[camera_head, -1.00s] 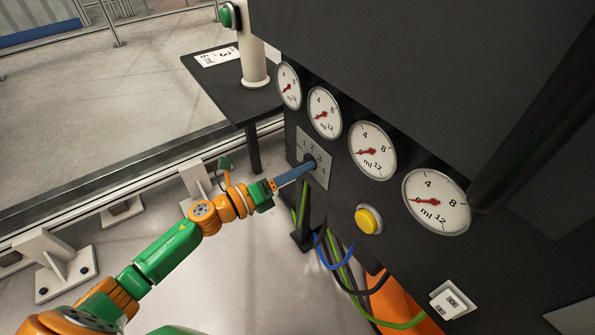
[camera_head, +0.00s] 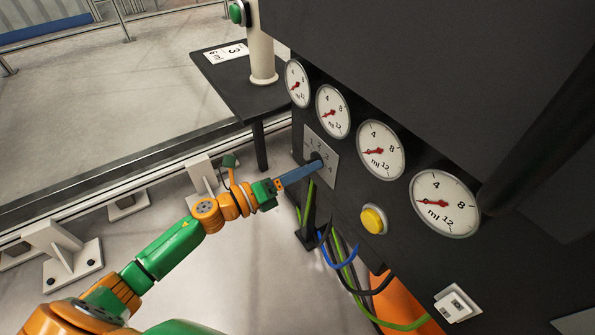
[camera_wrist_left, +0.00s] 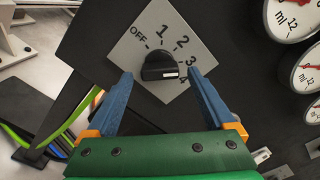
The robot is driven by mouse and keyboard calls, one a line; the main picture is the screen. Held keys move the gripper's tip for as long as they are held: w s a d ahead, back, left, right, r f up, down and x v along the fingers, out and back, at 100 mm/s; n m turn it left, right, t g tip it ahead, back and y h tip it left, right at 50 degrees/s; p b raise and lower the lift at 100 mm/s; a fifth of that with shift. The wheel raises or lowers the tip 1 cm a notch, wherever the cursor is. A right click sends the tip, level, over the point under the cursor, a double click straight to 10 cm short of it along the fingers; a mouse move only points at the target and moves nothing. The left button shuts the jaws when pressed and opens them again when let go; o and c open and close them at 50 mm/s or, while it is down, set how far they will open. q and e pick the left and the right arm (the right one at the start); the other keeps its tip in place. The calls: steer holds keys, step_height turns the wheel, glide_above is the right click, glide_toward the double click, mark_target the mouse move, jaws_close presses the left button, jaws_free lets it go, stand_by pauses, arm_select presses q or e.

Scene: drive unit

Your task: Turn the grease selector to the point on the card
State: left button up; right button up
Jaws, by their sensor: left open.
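The grease selector is a dark round knob (camera_wrist_left: 158,66) on a pale square plate (camera_wrist_left: 137,38) marked OFF, 1, 2, 3 and 4. A white mark shows on the knob's lower right, on the side of the 4. The plate also shows in the head view (camera_head: 329,181). My left gripper (camera_head: 318,162) is open, its blue fingers one on each side of the knob, with a gap visible at both sides in the wrist view. The card (camera_head: 226,53) lies on the dark side table; a 3 and "ml" show, the rest is hard to read. My right gripper is not in view.
Several round gauges (camera_head: 380,150) with red needles line the dark panel right of the plate. A yellow button (camera_head: 373,219) sits below them. Cables (camera_head: 345,262) hang below. A pale post with a green button (camera_head: 262,50) stands on the side table (camera_head: 245,95).

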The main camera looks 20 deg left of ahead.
arm_select(q)
steer(key=v, duration=0.6)
steer(key=shift+s+a, duration=0.15)
steer(key=shift+s, duration=0.05)
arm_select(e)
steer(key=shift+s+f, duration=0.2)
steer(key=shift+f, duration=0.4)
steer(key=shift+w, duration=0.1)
